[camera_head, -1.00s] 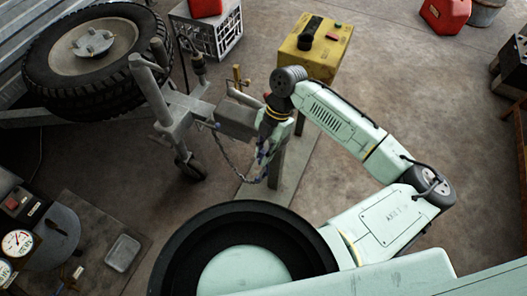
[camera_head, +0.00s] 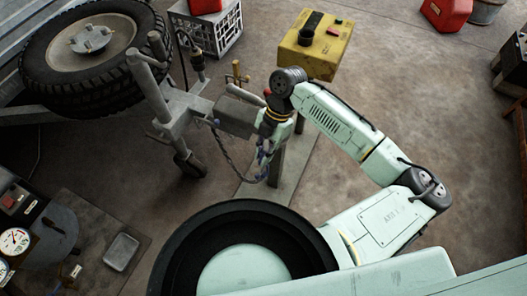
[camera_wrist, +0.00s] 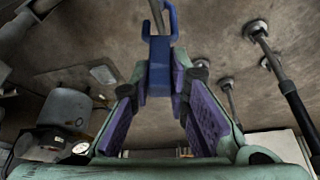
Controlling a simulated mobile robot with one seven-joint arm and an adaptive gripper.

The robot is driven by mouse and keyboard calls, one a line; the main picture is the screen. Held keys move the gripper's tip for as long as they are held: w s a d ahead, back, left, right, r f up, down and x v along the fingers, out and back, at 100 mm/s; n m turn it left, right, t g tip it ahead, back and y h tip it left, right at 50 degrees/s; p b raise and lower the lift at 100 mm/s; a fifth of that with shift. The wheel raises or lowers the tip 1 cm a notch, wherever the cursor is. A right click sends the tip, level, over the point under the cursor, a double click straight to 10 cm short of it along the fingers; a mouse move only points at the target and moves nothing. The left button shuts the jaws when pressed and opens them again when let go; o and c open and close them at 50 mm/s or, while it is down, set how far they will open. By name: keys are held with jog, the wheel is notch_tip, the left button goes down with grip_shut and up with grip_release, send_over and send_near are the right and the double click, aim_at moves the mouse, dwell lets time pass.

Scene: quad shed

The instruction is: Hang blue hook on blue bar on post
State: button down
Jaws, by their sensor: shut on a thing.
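The blue hook (camera_wrist: 160,66) is gripped between the purple-padded fingers of my gripper (camera_wrist: 160,88), with its open end toward the top of the wrist view. In the head view my gripper (camera_head: 265,148) points down, and a small blue part of the hook (camera_head: 263,160) shows at its tips. A dark chain (camera_head: 228,160) sags from the trailer hitch to the hook. A grey post (camera_head: 276,168) on a flat base stands just behind and right of the gripper. I cannot make out the blue bar; my arm may cover it.
The trailer's grey tongue (camera_head: 185,110) and a big tyre (camera_head: 90,50) are at upper left. A yellow box (camera_head: 312,50) stands behind my gripper. A compressor with gauges (camera_head: 25,230) is at lower left. The floor at right is mostly clear.

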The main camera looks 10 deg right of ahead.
jog(key=shift+f+b, duration=0.65)
jog(key=shift+f, duration=0.3)
jog(key=c, duration=1.4)
grip_release()
jog(key=shift+c, duration=0.2)
jog(key=o, duration=0.5)
jog(key=shift+r, duration=0.15)
jog(key=shift+r+p, duration=3.4)
jog(key=shift+r, duration=1.05)
jog(key=shift+f, duration=0.1)
